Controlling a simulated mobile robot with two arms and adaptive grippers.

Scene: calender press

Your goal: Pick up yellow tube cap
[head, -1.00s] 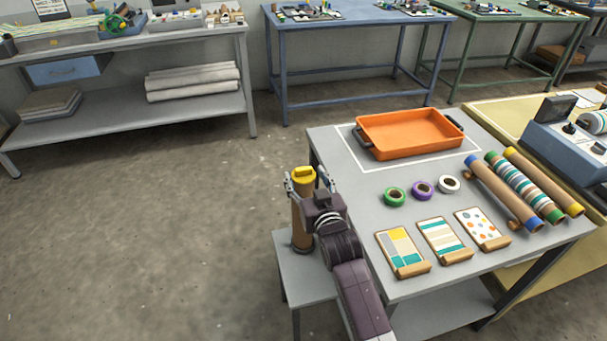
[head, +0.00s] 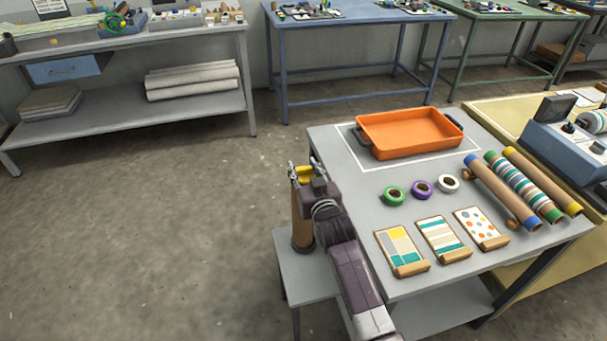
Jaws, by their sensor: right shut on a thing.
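The yellow tube cap (head: 304,175) shows at the top of an upright brown cardboard tube (head: 302,222). My right gripper (head: 306,173) is shut on the cap, with a fingertip on either side of it. The gripper body and wrist hide much of the cap and part of the tube's right side. I cannot tell whether the cap is still seated on the tube. My left gripper is not in view.
The tube stands on a low grey stand (head: 304,277) beside the grey table (head: 355,215). The table carries an orange tray (head: 408,135), tape rolls (head: 422,190), pattern cards (head: 443,238) and capped tubes (head: 525,187). Open floor lies to the left.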

